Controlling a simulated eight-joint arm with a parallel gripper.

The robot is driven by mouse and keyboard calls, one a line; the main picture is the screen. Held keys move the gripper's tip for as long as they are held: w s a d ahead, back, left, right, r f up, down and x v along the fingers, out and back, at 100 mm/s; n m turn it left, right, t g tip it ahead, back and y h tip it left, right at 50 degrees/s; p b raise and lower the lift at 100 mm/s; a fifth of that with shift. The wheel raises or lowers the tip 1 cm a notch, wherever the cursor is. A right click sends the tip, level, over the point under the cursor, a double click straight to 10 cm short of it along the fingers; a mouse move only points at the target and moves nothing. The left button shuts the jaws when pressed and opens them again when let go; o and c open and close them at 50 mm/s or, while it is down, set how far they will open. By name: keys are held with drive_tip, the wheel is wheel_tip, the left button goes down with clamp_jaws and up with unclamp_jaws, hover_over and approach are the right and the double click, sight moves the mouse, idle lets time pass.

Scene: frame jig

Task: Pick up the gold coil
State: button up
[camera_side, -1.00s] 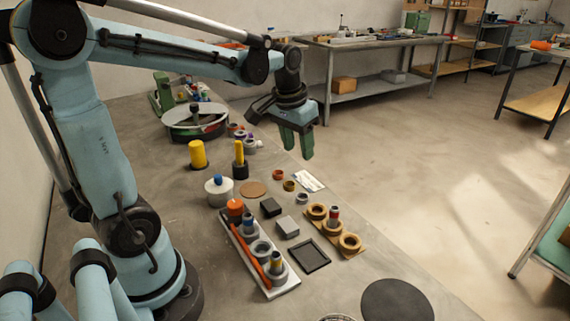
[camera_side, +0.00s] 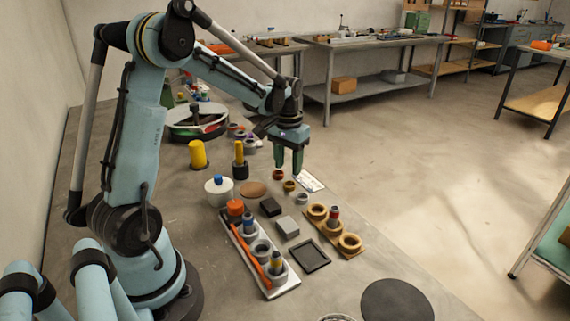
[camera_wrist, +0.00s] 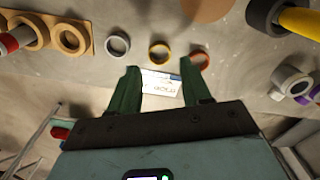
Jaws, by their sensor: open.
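The gold coil (camera_side: 289,186) is a small ring on the bench, between a copper-red ring (camera_side: 278,174) and a grey ring (camera_side: 302,198). In the wrist view the gold coil (camera_wrist: 159,51) lies beyond my fingertips, between the grey ring (camera_wrist: 117,44) and the copper-red ring (camera_wrist: 198,58). My gripper (camera_side: 289,170) points down with its green fingers apart and empty, close to the row of rings. In the wrist view my gripper (camera_wrist: 158,80) has a white printed card (camera_wrist: 160,86) showing between its fingers.
A wooden board with rings (camera_side: 335,231), a dark block (camera_side: 270,207), a grey block (camera_side: 287,227) and a dark square tray (camera_side: 310,257) lie nearby. A black cup with a yellow rod (camera_side: 240,168) stands to the left.

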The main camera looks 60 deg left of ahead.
drive_tip(key=shift+d+f, duration=0.1)
drive_tip(key=shift+f, duration=2.7)
drive_tip(key=shift+c, duration=0.3)
drive_tip(key=c, duration=0.7)
